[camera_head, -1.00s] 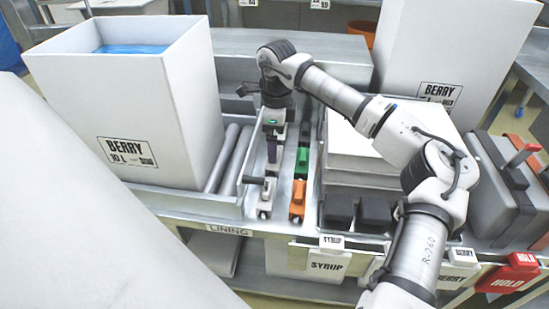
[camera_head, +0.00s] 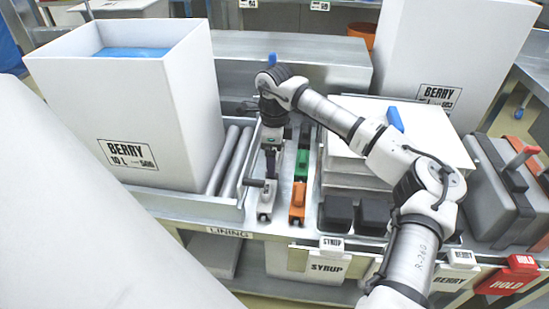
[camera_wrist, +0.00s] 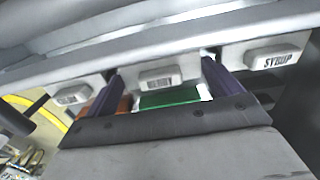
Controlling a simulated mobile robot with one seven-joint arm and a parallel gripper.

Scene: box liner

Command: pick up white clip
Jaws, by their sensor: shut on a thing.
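The white clip (camera_head: 265,212) is at the front of the left slot of the clip rack, next to an orange clip. My gripper (camera_head: 268,192) points down over it in the head view, its dark fingers closed around the upper part of the clip.
An orange clip (camera_head: 297,203) and a green clip (camera_head: 302,165) lie in the slot just to the right. A tall BERRY box (camera_head: 130,120) stands left on rollers (camera_head: 232,160). Black blocks (camera_head: 355,214) and a grey toolbox (camera_head: 505,190) are at the right.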

